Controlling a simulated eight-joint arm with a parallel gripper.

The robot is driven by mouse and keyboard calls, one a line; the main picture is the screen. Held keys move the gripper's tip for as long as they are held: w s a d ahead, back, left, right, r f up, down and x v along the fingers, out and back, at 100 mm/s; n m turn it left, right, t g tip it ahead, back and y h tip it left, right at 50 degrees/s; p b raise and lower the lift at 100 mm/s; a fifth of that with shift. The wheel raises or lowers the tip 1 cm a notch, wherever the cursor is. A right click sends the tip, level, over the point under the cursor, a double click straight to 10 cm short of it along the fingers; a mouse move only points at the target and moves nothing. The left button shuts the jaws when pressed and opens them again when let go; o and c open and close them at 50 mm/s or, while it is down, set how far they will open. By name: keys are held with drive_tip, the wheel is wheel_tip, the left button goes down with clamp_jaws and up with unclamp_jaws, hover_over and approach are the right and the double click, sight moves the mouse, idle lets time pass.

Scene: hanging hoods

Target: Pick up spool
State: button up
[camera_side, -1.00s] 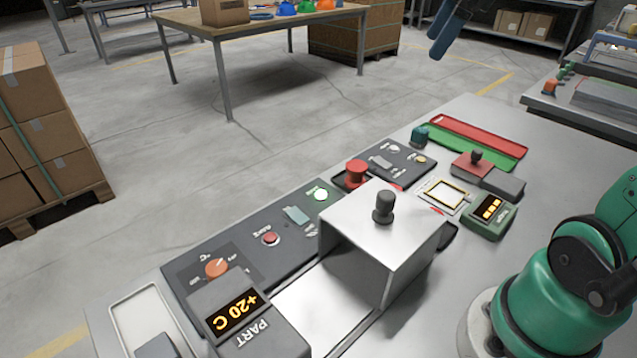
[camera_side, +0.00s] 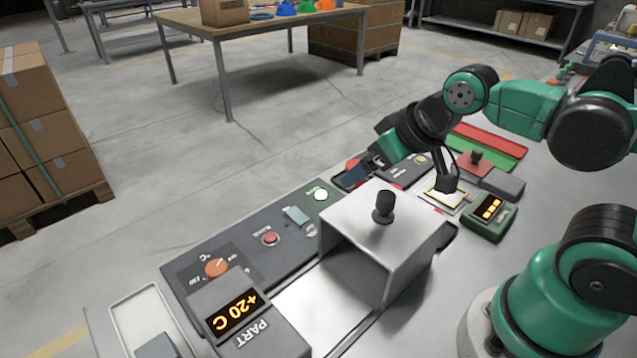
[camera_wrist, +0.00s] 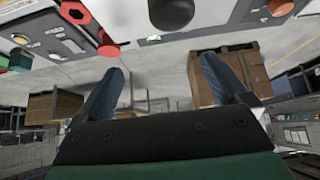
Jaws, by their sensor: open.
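I cannot clearly make out a spool in either view. My arm covers the spot at the back of the bench where a small teal round piece stood earlier. My gripper (camera_side: 356,176) is over the control panel, behind the metal hood, near the red round button, which it partly hides. In the wrist view my gripper (camera_wrist: 163,63) has two blue fingers spread wide, with nothing between them.
The metal hood (camera_side: 350,232) with a black knob (camera_side: 384,207) stands in front of my gripper. A temperature display (camera_side: 235,312) is at front left. A green readout box (camera_side: 489,216) and a green tray (camera_side: 490,151) lie to the right.

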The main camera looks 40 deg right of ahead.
drive_tip(key=shift+w+d+r, duration=0.15)
drive_tip(key=shift+w+d, duration=0.05)
drive_tip(key=shift+w, duration=0.1)
drive_tip(key=w+d+f+m+g, duration=0.2)
drive_tip(key=w+d, duration=0.1)
drive_tip(key=w+d+f+m+g, duration=0.2)
drive_tip(key=w+d, duration=0.1)
drive_tip(key=w+d+f+m+g+h, duration=0.1)
drive_tip(key=w+d+f+m, duration=0.1)
drive_tip(key=w+d+m, duration=0.1)
drive_tip(key=shift+w+d+f+g, duration=0.25)
drive_tip(key=shift+w+g, duration=0.15)
drive_tip(key=shift+w, duration=0.1)
drive_tip(key=shift+w+d+f, duration=0.15)
drive_tip(key=shift+d+f, duration=0.05)
drive_tip(key=shift+f, duration=0.35)
drive_tip(key=shift+w+d+f, duration=0.1)
drive_tip(key=shift+w+f, duration=0.05)
drive_tip(key=shift+f, duration=1.05)
drive_tip(key=shift+w+d+f, duration=0.1)
drive_tip(key=shift+f, duration=1.05)
clamp_jaws()
